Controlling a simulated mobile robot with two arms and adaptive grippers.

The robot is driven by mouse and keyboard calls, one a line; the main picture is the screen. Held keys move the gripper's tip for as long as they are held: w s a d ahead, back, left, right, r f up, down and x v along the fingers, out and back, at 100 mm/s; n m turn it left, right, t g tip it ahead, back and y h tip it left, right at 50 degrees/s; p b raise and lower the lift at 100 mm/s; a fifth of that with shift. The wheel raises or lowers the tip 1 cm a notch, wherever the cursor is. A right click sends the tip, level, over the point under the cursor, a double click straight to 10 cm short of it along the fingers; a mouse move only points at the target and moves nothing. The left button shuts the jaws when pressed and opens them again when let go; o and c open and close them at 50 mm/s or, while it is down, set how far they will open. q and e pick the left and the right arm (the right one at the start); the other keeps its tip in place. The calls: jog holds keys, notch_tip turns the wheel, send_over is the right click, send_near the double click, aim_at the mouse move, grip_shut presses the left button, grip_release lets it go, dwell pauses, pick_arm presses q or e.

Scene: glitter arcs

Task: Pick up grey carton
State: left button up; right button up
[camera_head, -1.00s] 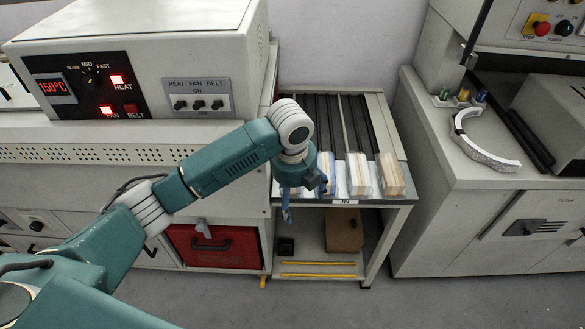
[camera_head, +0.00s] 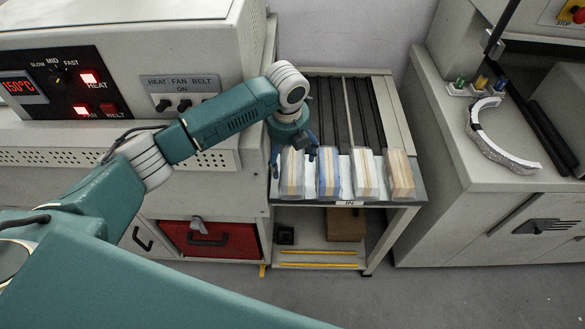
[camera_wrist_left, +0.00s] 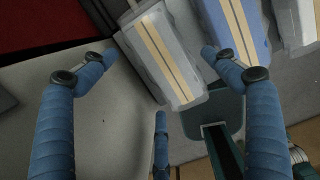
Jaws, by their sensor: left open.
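The grey carton (camera_head: 291,174), with a beige stripe, stands at the left end of a row at the front of the conveyor. It also shows in the left wrist view (camera_wrist_left: 166,58), tilted in the picture. A blue carton (camera_head: 329,173) stands right of it and shows in the left wrist view (camera_wrist_left: 236,40) too. My left gripper (camera_head: 294,150) is at the grey carton's upper end. In the left wrist view its blue fingers are spread wide and empty, with the grey carton between and beyond them. Contact cannot be told. My right gripper is out of view.
A whitish carton (camera_head: 365,175) and a tan carton (camera_head: 400,177) continue the row to the right. The oven-like machine (camera_head: 130,60) stands close on the left. A lower shelf with a brown box (camera_head: 346,225) lies beneath. A curved grey part (camera_head: 490,140) lies on the right bench.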

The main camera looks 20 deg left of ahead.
aim_at(288, 166)
pick_arm(q)
jog(key=shift+f, duration=0.4)
notch_tip(288, 166, down, 4)
jog(key=shift+a+r+p, duration=0.1)
jog(key=shift+p, duration=0.65)
jog(key=shift+w+f, duration=0.1)
jog(key=shift+f, duration=0.35)
jog(key=c, duration=1.4)
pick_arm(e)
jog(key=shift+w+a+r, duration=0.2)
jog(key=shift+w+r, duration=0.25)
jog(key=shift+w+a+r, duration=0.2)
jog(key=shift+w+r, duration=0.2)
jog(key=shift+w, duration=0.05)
pick_arm(q)
jog(key=shift+r, duration=0.1)
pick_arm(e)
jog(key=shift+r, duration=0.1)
